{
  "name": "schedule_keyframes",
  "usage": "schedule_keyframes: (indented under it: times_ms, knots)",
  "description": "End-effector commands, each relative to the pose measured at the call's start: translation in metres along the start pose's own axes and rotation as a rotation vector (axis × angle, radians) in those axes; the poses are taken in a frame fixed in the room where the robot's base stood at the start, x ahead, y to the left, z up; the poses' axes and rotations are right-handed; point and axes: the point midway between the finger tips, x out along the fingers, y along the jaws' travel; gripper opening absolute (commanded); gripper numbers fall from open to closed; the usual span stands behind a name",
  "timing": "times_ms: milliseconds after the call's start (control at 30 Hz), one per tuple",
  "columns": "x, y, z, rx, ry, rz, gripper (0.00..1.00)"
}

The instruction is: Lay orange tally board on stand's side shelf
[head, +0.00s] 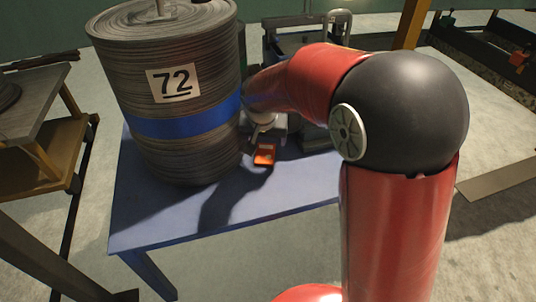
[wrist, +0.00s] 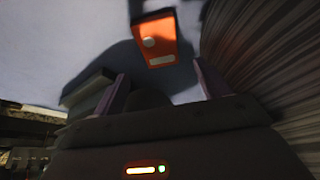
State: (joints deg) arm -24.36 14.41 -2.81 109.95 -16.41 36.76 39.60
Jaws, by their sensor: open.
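The orange tally board (head: 264,155) lies on a blue table (head: 150,215), just right of the base of a big ribbed roll. In the wrist view the board (wrist: 155,40) shows a white round spot and a white label, and lies beyond my fingertips. My gripper (wrist: 165,86) is open and empty, its two fingers apart with the board ahead of the gap. In the head view my arm hides most of the gripper. A yellow-framed stand at the left has a low side shelf (head: 30,167), which looks bare.
The grey roll (head: 190,110), marked 72 with a blue band, stands upright close beside my gripper. Dark equipment (head: 312,140) is on the table's right rear. The table's front is clear.

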Motion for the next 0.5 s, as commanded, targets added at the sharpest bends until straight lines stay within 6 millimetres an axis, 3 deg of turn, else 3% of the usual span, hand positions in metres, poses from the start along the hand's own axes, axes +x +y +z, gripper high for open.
schedule_keyframes:
  times_ms: [300, 500]
  knots:
    - [0.045, -0.002, 0.006, 0.002, -0.002, 0.001, 0.75]
    - [0.054, -0.002, 0.006, 0.003, 0.0, 0.0, 0.75]
